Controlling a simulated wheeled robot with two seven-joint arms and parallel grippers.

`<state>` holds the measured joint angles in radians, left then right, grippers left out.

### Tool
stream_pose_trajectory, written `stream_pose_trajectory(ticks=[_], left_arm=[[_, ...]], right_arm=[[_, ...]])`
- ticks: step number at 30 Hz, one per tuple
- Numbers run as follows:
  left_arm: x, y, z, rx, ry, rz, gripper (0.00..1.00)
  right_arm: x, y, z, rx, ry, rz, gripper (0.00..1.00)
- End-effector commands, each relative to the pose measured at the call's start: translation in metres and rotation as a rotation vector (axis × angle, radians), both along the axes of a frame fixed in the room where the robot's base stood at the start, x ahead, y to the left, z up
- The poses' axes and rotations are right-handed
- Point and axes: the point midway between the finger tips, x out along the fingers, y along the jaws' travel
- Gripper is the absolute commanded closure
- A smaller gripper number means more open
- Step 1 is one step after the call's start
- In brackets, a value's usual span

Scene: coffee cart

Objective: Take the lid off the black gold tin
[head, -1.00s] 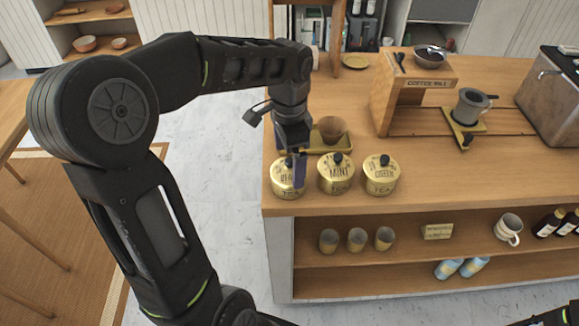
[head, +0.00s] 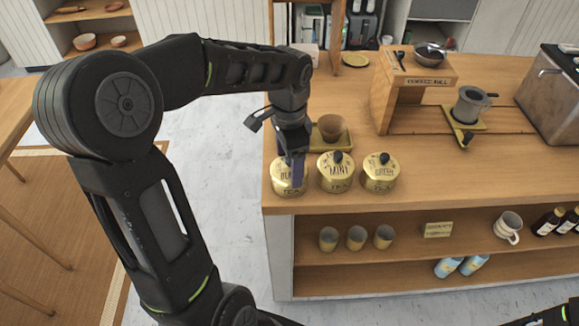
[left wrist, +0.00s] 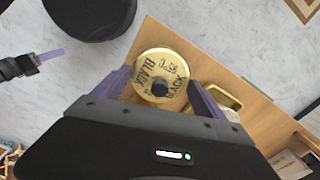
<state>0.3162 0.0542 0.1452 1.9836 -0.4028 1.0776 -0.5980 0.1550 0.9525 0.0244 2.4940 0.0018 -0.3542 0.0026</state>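The black gold tin (head: 283,186) is the leftmost of three round gold tins on the counter's front left corner. Its lid is on, and in the left wrist view the lid (left wrist: 147,66) reads "BLACK" and has a dark round knob (left wrist: 160,87). My left gripper (head: 293,170) is above this tin, pointing down. In the left wrist view its purple fingers (left wrist: 160,94) are apart, one on each side of the knob; I cannot see contact. A dark gripper with a purple finger (left wrist: 50,54), probably my right, shows at the left of that view; its opening is unclear.
The mint tin (head: 336,178) and another gold tin (head: 380,178) stand close to the right. A gold tray (head: 318,148) with a brown cup (head: 332,128) is just behind. The counter (head: 450,180) is clear to the right of the tins.

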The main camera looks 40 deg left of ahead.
Motion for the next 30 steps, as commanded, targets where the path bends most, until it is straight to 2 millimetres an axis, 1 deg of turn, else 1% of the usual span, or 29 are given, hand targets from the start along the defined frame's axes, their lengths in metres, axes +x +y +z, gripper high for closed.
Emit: stream_pose_trajectory(ticks=[1,2,14,23,26,30], left_arm=[[0.000,0.000,0.000,0.000,0.000,0.000,0.23],[0.000,0.000,0.000,0.000,0.000,0.000,0.25],[0.000,0.000,0.000,0.000,0.000,0.000,0.58],[0.000,0.000,0.003,0.000,-0.001,0.000,0.59],[0.001,0.000,0.010,0.000,-0.003,0.000,0.59],[0.001,0.000,0.031,0.001,-0.006,0.000,0.59]], right_arm=[[0.000,0.000,0.000,0.000,0.000,0.000,0.64],[0.000,0.000,0.000,0.000,0.000,0.000,0.64],[0.000,0.000,0.000,0.000,0.000,0.000,0.64],[0.000,0.000,0.000,0.000,0.000,0.000,0.64],[0.000,0.000,-0.001,0.000,0.000,0.000,0.64],[0.000,0.000,-0.003,0.001,-0.001,0.001,0.64]])
